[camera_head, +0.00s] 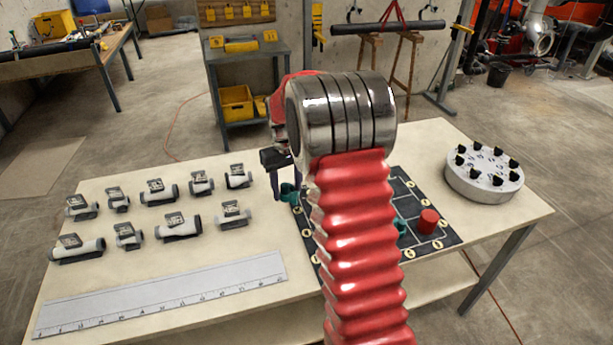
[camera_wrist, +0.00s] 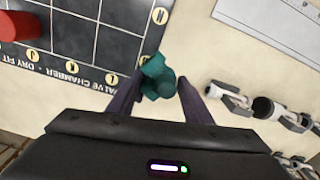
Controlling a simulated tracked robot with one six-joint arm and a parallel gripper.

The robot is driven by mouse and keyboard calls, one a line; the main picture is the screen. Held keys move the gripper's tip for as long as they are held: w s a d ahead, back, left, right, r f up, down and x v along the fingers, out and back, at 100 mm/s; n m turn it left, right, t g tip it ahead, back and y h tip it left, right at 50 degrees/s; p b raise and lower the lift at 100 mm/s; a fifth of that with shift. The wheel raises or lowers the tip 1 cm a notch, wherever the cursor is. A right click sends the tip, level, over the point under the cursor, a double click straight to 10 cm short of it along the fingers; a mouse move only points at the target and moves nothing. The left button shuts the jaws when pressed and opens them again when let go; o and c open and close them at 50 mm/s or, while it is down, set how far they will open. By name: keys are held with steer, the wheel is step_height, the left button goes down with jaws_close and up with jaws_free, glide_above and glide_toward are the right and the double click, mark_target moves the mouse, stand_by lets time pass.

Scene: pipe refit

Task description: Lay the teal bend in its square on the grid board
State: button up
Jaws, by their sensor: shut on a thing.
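The teal bend (camera_wrist: 158,79) is held between the two dark fingers of my gripper (camera_wrist: 156,92) in the wrist view. It is a short elbow piece, over the pale table beside the edge of the grid board. In the head view part of the teal bend (camera_head: 289,192) shows left of my red arm, near the board's left edge. The dark grid board (camera_wrist: 102,35) has squares and round yellow letter marks along its border. In the head view my arm hides much of the grid board (camera_head: 440,236).
A red cylinder (camera_head: 428,221) stands on the board. Several grey and white fittings (camera_head: 158,192) lie in rows at the table's left. A long ruler (camera_head: 165,298) lies along the front left. A round grey flange (camera_head: 484,173) with black knobs stands at the right.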

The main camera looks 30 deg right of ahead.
steer(key=s+a, duration=0.2)
steer(key=a, duration=1.6)
steer(key=shift+s+n, duration=0.2)
steer(key=shift+n, duration=0.2)
